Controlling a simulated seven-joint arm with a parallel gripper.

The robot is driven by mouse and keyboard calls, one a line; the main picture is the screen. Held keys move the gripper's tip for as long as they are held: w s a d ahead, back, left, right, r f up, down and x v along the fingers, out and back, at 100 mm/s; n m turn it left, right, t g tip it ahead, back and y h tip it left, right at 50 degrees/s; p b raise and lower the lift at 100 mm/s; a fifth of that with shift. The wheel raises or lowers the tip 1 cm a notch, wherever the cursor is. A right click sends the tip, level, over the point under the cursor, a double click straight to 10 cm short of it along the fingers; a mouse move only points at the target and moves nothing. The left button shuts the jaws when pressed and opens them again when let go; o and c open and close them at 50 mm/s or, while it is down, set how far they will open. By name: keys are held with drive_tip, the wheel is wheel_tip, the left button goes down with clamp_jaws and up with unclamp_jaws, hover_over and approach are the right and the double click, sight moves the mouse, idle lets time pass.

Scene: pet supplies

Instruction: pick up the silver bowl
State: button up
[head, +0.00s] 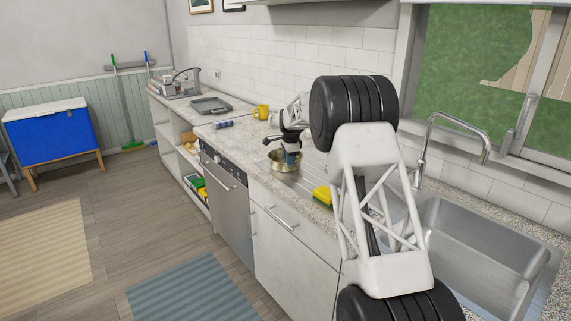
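The silver bowl (284,166) sits on the grooved metal drainboard, left of the sink, in the head view. It is shiny, with a slightly golden tint. My gripper (292,156) is over the bowl, pointing down, with its lower end at or inside the rim. The fingers are small and dark here, so their gap and any touch on the bowl cannot be told. The gripper hides part of the bowl's inside and far rim.
A yellow and green sponge (323,196) lies right of the bowl by the sink (480,250). A yellow mug (261,112), a blue can-like item (222,125) and a grey tray (210,105) stand farther left. A tall faucet (425,150) rises behind the sink.

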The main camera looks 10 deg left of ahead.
sight(288, 167)
drive_tip(key=shift+f, duration=0.15)
drive_tip(key=shift+w+a+f, duration=0.15)
drive_tip(key=shift+w+f, duration=0.05)
drive_tip(key=shift+f, duration=1)
drive_tip(key=shift+w+a+f, duration=0.1)
drive_tip(key=shift+w+f, duration=0.1)
drive_tip(key=shift+f, duration=1)
drive_tip(key=shift+c, duration=0.5)
clamp_jaws()
